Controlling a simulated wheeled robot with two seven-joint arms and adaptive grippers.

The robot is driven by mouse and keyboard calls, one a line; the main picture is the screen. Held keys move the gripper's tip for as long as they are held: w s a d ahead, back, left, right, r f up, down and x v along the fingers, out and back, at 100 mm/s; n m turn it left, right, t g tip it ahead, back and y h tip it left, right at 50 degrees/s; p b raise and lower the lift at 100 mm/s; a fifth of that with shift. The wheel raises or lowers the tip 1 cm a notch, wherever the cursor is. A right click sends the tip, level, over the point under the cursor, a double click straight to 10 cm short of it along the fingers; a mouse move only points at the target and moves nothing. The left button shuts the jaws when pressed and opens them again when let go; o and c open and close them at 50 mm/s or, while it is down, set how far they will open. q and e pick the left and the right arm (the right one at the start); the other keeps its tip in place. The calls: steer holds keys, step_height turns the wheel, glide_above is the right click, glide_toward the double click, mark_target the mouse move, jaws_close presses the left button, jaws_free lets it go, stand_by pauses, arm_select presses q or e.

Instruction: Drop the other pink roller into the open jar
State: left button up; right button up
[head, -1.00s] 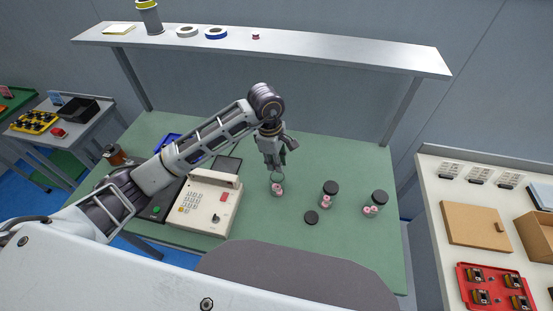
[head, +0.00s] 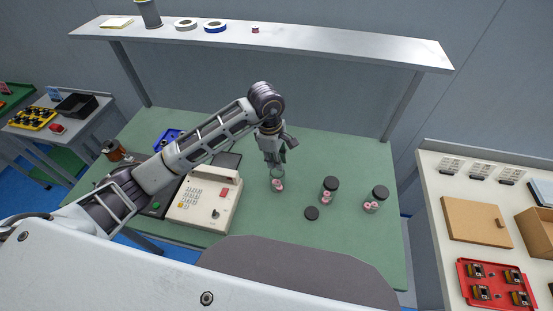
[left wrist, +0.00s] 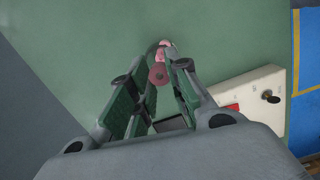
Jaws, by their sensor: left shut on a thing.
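The open jar (head: 277,184) stands on the green table directly below my left gripper (head: 275,162), with pink showing inside it. In the left wrist view, my left gripper (left wrist: 159,65) is shut on a dark pink roller (left wrist: 157,76) between its green-padded fingers. Lighter pink (left wrist: 163,48) shows just beyond the fingertips, where the jar is partly hidden. The held roller is hidden by the fingers in the head view. Two jars with dark lids, the middle one (head: 329,190) and the right one (head: 375,200), hold pink rollers. My right gripper is not in view.
A loose dark lid (head: 311,213) lies on the table right of the open jar. A cream machine with a keypad (head: 204,201) stands to the left, under my arm. A raised shelf (head: 330,46) spans the back. The table's back right is clear.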

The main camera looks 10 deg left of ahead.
arm_select(q)
steer(key=shift+f+b, duration=1.05)
steer(key=shift+f, duration=0.2)
stand_by(0.4)
steer(key=o, duration=0.8)
step_height(320, 180, up, 12)
steer(key=a, duration=0.1)
steer(key=shift+a, duration=0.25)
stand_by(1.5)
steer(key=shift+f, duration=0.1)
stand_by(0.3)
